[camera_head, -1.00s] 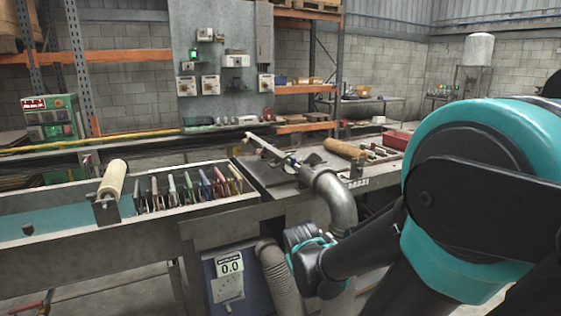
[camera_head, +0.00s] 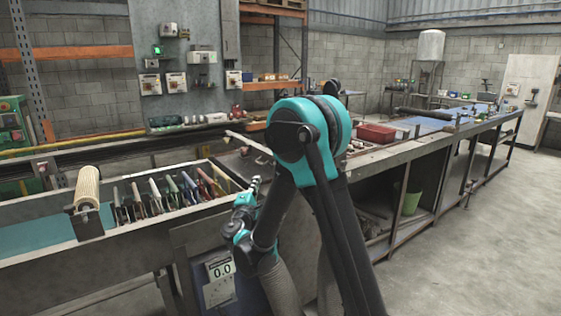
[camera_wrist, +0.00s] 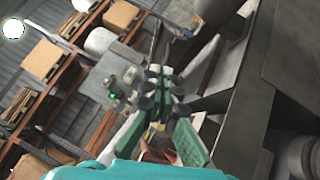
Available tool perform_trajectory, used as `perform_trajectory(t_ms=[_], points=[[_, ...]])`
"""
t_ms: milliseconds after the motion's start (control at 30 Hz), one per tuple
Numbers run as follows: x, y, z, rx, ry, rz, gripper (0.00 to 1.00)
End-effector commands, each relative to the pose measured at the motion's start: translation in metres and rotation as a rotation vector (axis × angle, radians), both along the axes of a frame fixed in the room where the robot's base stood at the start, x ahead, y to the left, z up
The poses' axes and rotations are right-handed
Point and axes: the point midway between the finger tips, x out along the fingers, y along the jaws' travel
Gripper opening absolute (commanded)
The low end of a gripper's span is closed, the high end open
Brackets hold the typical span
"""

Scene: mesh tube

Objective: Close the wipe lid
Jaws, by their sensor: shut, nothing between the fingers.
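I cannot make out a wipe container or its lid in either view. My gripper (camera_head: 256,183) points up in front of the bench edge in the head view, just right of the row of coloured-handled tools. In the wrist view my gripper (camera_wrist: 161,78) is shut with nothing visible between its fingers. The wrist view is steeply tilted and looks toward the wall and shelving. My arm covers part of the bench in the head view.
A trough holds a pale roller (camera_head: 88,187) and several coloured-handled tools (camera_head: 170,192). A red bin (camera_head: 375,133) sits on the long bench. A green bucket (camera_head: 411,202) is beneath it. Clear floor (camera_head: 480,240) lies to the right.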

Motion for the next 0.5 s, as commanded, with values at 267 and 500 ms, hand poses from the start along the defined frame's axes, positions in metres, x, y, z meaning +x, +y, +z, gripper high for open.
perform_trajectory(t_ms=[267,500], points=[[0.010,0.019,0.006,-0.048,-0.034,0.027,0.00],[0.051,0.011,0.017,-0.048,-0.034,0.024,0.00]])
